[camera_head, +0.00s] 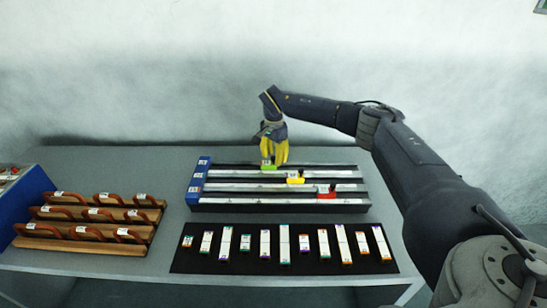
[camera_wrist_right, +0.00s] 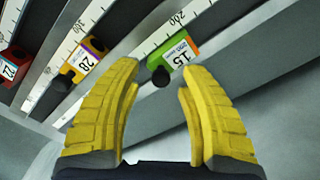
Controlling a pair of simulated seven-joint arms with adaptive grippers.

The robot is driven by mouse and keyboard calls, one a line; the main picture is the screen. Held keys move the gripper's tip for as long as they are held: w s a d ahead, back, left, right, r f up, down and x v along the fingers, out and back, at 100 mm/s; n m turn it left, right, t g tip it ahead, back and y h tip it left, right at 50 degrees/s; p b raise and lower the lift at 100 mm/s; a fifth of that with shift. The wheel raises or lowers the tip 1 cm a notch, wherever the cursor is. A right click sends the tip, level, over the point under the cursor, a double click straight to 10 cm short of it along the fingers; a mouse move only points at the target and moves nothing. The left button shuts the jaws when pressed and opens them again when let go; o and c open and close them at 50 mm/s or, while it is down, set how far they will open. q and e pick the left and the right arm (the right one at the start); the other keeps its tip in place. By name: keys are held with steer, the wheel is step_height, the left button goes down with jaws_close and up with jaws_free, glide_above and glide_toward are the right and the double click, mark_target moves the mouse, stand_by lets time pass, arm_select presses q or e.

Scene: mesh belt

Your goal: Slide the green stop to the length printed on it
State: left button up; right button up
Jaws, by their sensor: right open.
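The green stop (camera_head: 269,167) sits on the back rail of the black fixture (camera_head: 280,206), left of the rail's middle. In the right wrist view the green stop (camera_wrist_right: 191,45) carries a white label reading 15 and a black knob at its near end. It stands by the 200 mark of a ruler scale. My right gripper (camera_head: 274,160) is over the green stop, pointing down. Its yellow fingers (camera_wrist_right: 159,75) are apart on either side of the knob, with a visible gap and no grip on it. My left gripper is not in view.
A yellow stop (camera_head: 295,177) labelled 28 and a red stop (camera_head: 327,192) labelled 22 sit on the nearer rails. A black mat (camera_head: 205,265) with several labelled strips lies in front. Wooden racks (camera_head: 80,244) with brown handles stand left. The table right of the fixture is clear.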

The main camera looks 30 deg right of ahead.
mark_target(274, 157)
step_height(274, 157, up, 12)
stand_by(0.6)
